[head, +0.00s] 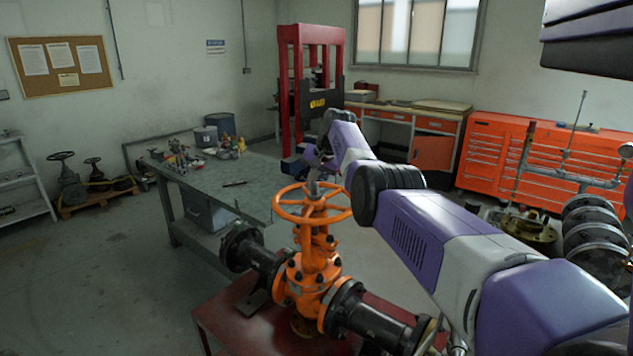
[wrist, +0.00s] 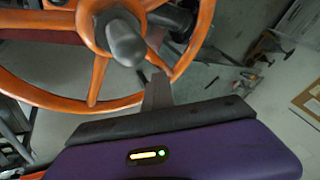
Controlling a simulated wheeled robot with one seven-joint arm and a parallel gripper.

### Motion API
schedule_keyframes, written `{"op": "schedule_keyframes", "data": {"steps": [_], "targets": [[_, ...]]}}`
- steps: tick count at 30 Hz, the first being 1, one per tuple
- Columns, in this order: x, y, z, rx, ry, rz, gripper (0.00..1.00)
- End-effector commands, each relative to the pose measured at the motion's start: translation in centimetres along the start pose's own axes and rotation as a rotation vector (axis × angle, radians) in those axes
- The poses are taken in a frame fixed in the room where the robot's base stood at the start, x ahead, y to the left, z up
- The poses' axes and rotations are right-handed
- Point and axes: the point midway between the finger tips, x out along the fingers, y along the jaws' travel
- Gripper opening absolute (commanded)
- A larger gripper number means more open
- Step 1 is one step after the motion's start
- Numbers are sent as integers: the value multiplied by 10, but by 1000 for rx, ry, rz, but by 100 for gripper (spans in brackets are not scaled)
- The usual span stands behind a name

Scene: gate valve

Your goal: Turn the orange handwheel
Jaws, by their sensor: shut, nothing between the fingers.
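The orange handwheel (head: 276,204) sits level on top of an orange gate valve (head: 312,276), low in the middle of the head view. In the wrist view the handwheel (wrist: 88,28) fills the upper left, with its hub, spokes and rim showing. The grey stem end (wrist: 124,42) rises from the hub. My gripper (wrist: 160,78) is shut with nothing in it. In the head view my gripper (head: 313,188) is at the wheel, small and partly hidden by my arm.
The valve joins dark flanged pipes (head: 262,262) over a red stand (head: 232,322). A grey workbench (head: 215,178) with small items is behind to the left. A red press (head: 284,85) and orange tool cabinets (head: 485,150) stand farther back.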

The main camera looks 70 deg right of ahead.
Motion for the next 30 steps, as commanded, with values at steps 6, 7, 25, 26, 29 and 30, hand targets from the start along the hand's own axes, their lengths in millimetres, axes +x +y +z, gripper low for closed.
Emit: {"op": "schedule_keyframes", "data": {"steps": [6, 7, 25, 26, 29, 30], "targets": [[6, -6, 6, -1, -5, -2, 0], [6, -7, 6, -1, -5, -2, 0], [7, -12, 11, -107, -55, -47, 0], [7, -13, 11, -110, -57, -48, 0], [8, -13, 12, -116, -58, -51, 0], [8, -13, 12, -116, -58, -50, 0]]}}
